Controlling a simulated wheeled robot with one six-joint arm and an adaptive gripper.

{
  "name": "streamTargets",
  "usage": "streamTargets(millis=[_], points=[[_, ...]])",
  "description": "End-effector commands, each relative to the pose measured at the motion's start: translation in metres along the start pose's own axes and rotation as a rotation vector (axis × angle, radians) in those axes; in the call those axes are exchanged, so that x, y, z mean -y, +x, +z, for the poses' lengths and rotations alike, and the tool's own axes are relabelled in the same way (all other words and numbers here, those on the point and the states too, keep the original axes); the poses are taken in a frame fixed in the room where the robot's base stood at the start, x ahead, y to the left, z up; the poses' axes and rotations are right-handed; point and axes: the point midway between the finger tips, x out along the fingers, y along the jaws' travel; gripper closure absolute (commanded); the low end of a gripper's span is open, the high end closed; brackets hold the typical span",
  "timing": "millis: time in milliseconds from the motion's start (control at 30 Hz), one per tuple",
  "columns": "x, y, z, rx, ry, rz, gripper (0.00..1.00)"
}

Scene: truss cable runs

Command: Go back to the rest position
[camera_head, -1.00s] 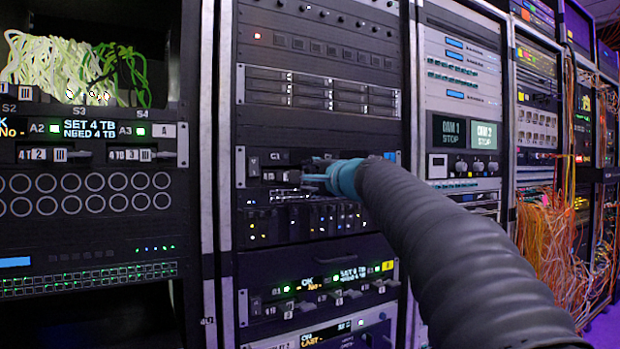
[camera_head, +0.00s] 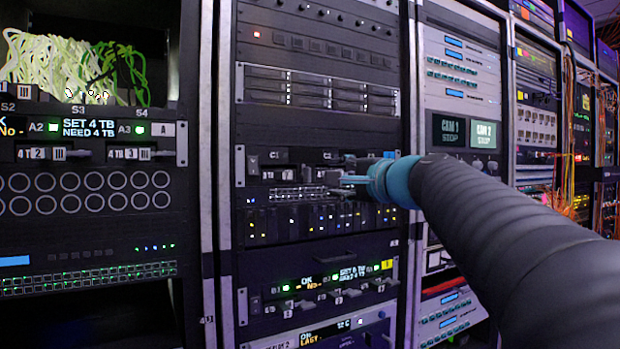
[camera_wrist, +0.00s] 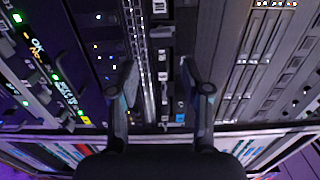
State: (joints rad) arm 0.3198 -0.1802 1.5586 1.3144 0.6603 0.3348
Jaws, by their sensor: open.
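My gripper (camera_head: 350,180) is in front of the middle rack, at the height of the panel marked C1 and C2 (camera_head: 282,172). In the wrist view my gripper (camera_wrist: 160,78) shows two dark fingers spread apart with nothing between them. The C panel's grey modules (camera_wrist: 164,60) lie beyond the fingers in that view. I cannot tell the exact gap between the fingertips and the panel. My arm comes in from the lower right of the head view and hides part of the rack on the right.
A left rack holds the A panel (camera_head: 105,130) and a bundle of pale green cables (camera_head: 60,68). The panel with green lights and a yellow tag (camera_head: 322,282) is below the gripper. More racks with orange cables (camera_head: 577,200) stand at the right.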

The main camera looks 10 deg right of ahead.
Motion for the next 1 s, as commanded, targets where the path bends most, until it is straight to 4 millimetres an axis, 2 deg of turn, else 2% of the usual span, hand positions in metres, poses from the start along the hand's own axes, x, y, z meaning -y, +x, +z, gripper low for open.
streamTargets(millis=[433,533,567,667,700,767,800,867,1000], points=[[0.000,0.000,0.000,0.002,-0.011,0.000,0.52],[-0.013,0.001,0.002,0.012,-0.088,0.045,0.52],[-0.025,0.001,0.001,0.015,-0.118,0.076,0.52],[-0.079,0.000,-0.003,0.031,-0.219,0.212,0.52],[-0.104,-0.005,-0.002,0.043,-0.270,0.277,0.52],[-0.142,-0.017,0.003,0.070,-0.351,0.375,0.52],[-0.166,-0.026,0.009,0.094,-0.403,0.439,0.52],[-0.200,-0.043,0.018,0.134,-0.482,0.531,0.52],[-0.275,-0.092,0.042,0.247,-0.666,0.730,0.52]])
